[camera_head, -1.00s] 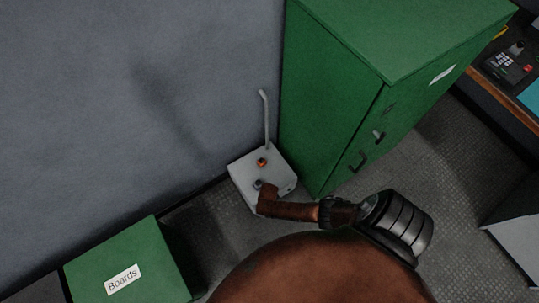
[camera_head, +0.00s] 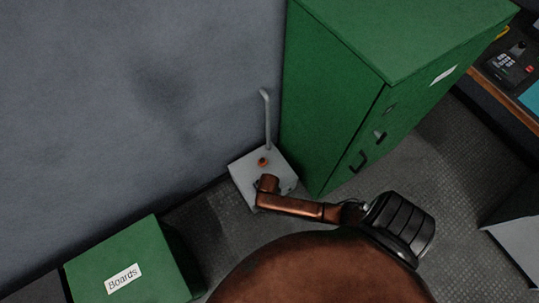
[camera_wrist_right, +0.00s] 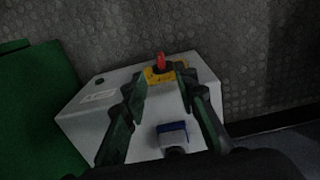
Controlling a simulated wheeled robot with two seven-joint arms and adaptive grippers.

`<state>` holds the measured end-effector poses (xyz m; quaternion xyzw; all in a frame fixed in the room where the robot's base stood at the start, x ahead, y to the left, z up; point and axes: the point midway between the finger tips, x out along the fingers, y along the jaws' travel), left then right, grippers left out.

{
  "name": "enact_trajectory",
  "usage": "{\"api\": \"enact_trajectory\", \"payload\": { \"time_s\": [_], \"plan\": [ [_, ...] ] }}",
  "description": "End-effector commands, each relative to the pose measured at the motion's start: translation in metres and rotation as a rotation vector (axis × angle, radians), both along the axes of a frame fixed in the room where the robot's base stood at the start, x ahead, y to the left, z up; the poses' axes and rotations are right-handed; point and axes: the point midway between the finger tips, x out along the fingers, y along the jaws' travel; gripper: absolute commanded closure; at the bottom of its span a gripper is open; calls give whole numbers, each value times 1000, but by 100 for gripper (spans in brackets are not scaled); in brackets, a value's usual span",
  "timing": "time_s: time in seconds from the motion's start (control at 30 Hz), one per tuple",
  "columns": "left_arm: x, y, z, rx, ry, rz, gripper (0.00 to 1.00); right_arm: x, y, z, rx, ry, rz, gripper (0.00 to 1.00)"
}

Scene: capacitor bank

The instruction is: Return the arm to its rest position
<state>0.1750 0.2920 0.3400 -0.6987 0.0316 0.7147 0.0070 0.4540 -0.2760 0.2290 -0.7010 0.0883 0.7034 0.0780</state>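My right arm (camera_head: 300,206) shows in the head view, a copper-brown arm with a black ribbed part, reaching left in front of a pale grey box. My right gripper (camera_wrist_right: 160,74) shows in the right wrist view, its two green-padded fingers apart with nothing held between them. The box (camera_wrist_right: 92,119) lies beyond and below the fingers. A red knob on a yellow plate (camera_wrist_right: 153,77) sits on it near the fingertips. A blue-and-white part (camera_wrist_right: 173,133) shows between the fingers, closer to the palm. My left gripper is in neither view.
A tall green cabinet (camera_head: 335,95) stands beside the grey box (camera_head: 243,171), which has a grey pipe (camera_head: 267,118) rising behind it. A green box labelled Boards (camera_head: 140,260) is at lower left. A grey wall (camera_head: 110,90) is behind.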

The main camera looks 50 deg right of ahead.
Motion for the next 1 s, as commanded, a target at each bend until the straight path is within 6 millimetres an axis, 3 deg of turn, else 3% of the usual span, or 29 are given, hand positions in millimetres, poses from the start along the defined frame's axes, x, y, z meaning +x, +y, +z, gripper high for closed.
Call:
{"api": "enact_trajectory", "payload": {
  "time_s": [0.2,0.77,0.87,1.0],
  "plan": [
    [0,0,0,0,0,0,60,0,-1,9,-1,0,0,73],
    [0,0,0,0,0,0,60,-4,1,8,2,2,3,73],
    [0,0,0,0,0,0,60,-24,8,7,20,9,26,73],
    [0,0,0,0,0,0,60,-84,23,12,68,18,95,73]
  ]
}}
